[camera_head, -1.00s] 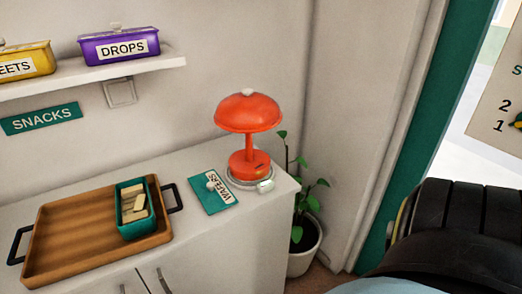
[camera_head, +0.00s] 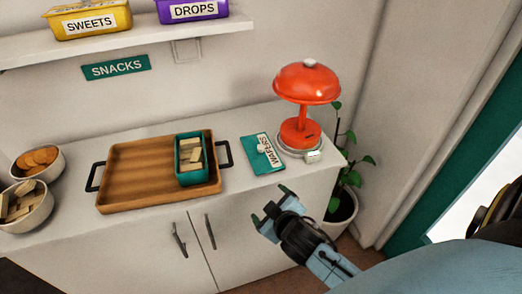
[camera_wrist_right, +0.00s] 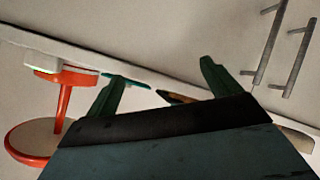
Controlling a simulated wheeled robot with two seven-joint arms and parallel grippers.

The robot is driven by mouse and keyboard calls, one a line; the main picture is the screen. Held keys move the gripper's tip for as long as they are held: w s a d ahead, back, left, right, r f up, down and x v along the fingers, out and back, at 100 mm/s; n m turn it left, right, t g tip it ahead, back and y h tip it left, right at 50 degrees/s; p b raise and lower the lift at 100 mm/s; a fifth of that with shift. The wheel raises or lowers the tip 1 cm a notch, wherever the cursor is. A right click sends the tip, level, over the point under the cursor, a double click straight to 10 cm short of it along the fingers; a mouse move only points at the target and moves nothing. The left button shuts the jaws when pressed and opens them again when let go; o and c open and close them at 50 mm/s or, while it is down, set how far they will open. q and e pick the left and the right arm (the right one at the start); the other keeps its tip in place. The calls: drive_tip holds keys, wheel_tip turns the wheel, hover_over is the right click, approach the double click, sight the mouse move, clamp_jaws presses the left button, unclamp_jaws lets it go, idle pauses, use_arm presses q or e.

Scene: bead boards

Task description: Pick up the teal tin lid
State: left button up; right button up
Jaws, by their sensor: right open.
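The teal tin lid (camera_head: 257,160), with a pale knob and a white label reading WAFERS, lies flat on the cabinet top between the tray and the red lamp. In the right wrist view only its thin teal edge (camera_wrist_right: 128,80) shows, beyond the fingers. My right gripper (camera_head: 272,198) is open and empty, in front of the cabinet and below the lid in the head view, apart from it. Its two dark green fingers also show in the right wrist view (camera_wrist_right: 160,88). My left gripper is not in view.
A wooden tray (camera_head: 140,172) holds an open teal tin (camera_head: 181,178) of wafers left of the lid. The red lamp (camera_head: 304,90) stands close on the right. Two snack bowls (camera_head: 32,222) sit far left. A potted plant (camera_head: 342,208) stands beside the cabinet.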

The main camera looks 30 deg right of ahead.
drive_tip(key=w+a+r+n+t+y, duration=0.2)
drive_tip(key=w+r+n+t, duration=0.2)
drive_tip(key=r, duration=0.7)
drive_tip(key=w+a+r+n+t+y, duration=0.25)
drive_tip(key=r+n+t, duration=0.2)
drive_tip(key=r, duration=0.65)
drive_tip(key=a+r+n+g+y, duration=0.1)
drive_tip(key=a+r+n+y, duration=0.4)
drive_tip(key=n+y, duration=0.4)
drive_tip(key=n+g+h+p, duration=0.1)
drive_tip(key=n+g+h, duration=1.05)
drive_tip(key=g, duration=0.35)
approach(263, 156)
drive_tip(key=shift+w+f+h, duration=0.3)
drive_tip(key=shift+w+f, duration=0.05)
drive_tip(key=shift+f, duration=0.35)
drive_tip(key=shift+b+x, duration=0.45)
drive_tip(key=shift+x, duration=2.65)
drive_tip(key=shift+a, duration=0.15)
